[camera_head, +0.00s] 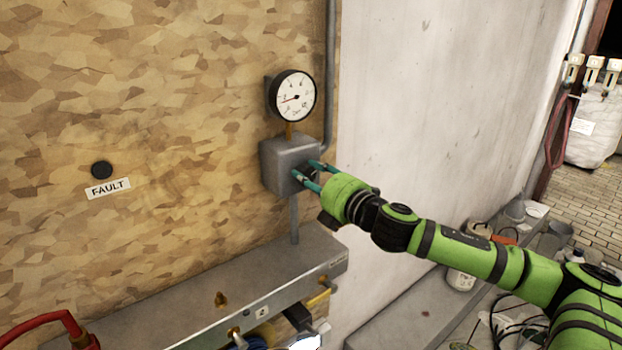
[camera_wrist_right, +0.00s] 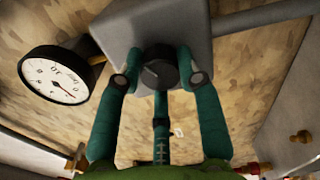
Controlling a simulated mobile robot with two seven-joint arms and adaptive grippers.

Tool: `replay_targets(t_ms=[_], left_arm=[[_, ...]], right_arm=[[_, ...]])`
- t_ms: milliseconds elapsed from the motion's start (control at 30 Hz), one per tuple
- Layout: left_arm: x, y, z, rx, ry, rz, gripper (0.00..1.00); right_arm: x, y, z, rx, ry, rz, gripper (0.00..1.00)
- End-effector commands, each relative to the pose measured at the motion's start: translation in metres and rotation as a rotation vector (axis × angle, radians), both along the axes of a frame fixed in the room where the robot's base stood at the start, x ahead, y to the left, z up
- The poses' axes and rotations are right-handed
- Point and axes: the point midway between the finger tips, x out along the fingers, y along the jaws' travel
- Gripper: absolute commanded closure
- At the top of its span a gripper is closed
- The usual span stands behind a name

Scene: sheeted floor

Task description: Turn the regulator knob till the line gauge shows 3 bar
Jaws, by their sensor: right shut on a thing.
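The line gauge (camera_head: 296,96) has a round white dial in a black rim. Its red needle points left and slightly down, close to the figure 2; the exact reading is too small to tell. It also shows, tilted, in the right wrist view (camera_wrist_right: 55,85). The grey regulator box (camera_head: 285,163) is below it on the wall. The dark regulator knob (camera_wrist_right: 158,73) sits on the box's front face. My right gripper (camera_head: 316,174) has its teal fingers shut around the knob, partly hiding it in the head view. My left gripper is in neither view.
A FAULT label (camera_head: 108,187) with a black round button (camera_head: 101,170) is at left on the wall. A metal ledge (camera_head: 215,285) with fittings juts out below the box. Pipes run up and down from the regulator. Several containers stand at right on a low shelf.

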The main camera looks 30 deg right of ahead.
Motion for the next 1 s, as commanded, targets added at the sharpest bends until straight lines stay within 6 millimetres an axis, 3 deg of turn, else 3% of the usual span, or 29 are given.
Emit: replay_targets(t_ms=[300, 833, 867, 900, 1000], left_arm=[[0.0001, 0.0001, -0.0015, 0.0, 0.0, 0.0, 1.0], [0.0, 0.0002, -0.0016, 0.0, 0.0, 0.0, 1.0], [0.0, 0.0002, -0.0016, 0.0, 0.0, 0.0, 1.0], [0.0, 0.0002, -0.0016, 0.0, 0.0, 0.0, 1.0], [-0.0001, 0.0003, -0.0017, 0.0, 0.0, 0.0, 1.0]], right_arm=[[0.0007, -0.003, 0.0044, 0.11, -0.001, -0.008, 0.96], [0.0008, -0.0034, 0.0051, 0.129, 0.0, -0.008, 0.96], [0.0008, -0.0034, 0.0051, 0.129, 0.0, -0.008, 0.56], [0.0008, -0.0033, 0.0051, 0.129, 0.0, -0.008, 0.4], [0.0006, -0.0025, 0.0038, 0.13, 0.003, -0.006, 0.4]])
